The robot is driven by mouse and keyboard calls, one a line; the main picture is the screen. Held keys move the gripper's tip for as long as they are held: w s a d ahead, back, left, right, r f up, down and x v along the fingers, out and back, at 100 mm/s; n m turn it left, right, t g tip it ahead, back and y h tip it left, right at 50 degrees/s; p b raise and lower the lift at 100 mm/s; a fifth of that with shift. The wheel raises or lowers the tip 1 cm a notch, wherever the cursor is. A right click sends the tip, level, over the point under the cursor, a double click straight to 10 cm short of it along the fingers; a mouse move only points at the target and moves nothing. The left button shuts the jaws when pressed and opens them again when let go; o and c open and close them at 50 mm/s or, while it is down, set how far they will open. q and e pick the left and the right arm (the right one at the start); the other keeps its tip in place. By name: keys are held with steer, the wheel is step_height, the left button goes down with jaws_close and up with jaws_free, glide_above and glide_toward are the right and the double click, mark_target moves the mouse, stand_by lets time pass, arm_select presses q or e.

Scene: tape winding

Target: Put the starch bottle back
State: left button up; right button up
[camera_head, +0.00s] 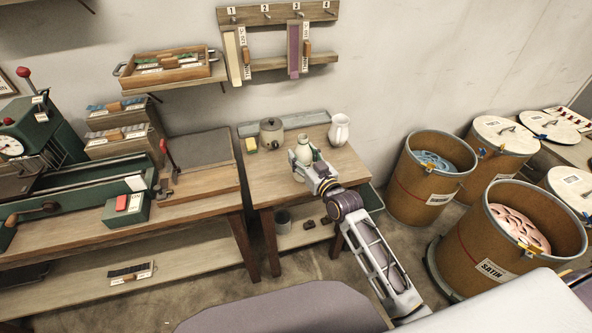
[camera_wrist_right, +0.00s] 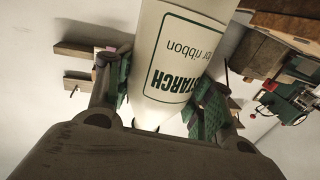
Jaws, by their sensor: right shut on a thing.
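The starch bottle (camera_head: 304,147) is white and stands out above the small wooden table (camera_head: 262,184) in the head view. In the right wrist view the bottle (camera_wrist_right: 182,62) fills the middle, with a green-framed label reading STARCH. My right gripper (camera_head: 303,168) is shut on the bottle, with its green finger pads on both sides of it in the right wrist view (camera_wrist_right: 160,100). The bottle's base is partly hidden by the gripper, so I cannot tell whether it touches the tabletop. My left gripper is not in view.
A lidded pot (camera_head: 271,134) stands behind the bottle to the left, and a white pitcher (camera_head: 339,130) to the right. Large drums, one labelled SATIN (camera_head: 490,268), stand at the right.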

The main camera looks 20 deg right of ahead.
steer(key=shift+w+a+r+n+y+b, duration=0.1)
steer(key=shift+w+r+y+b, duration=0.05)
steer(key=shift+w+b, duration=0.45)
steer(key=shift+w+a+r+n+y+b, duration=0.1)
steer(key=shift+w+a+y+b, duration=0.1)
steer(key=shift+w+b, duration=0.3)
steer(key=shift+w+a+r+n+y+b, duration=0.1)
steer(key=shift+w+r+y+b, duration=0.05)
steer(key=shift+w+b, duration=0.45)
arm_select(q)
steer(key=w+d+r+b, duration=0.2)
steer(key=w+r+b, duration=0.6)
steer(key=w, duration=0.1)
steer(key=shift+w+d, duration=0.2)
arm_select(e)
steer(key=w+d+r, duration=0.2)
steer(key=w+r, duration=0.2)
steer(key=w, duration=0.3)
steer(key=shift+w+d+r, duration=0.25)
steer(key=shift+d+r, duration=0.05)
steer(key=shift+d, duration=0.1)
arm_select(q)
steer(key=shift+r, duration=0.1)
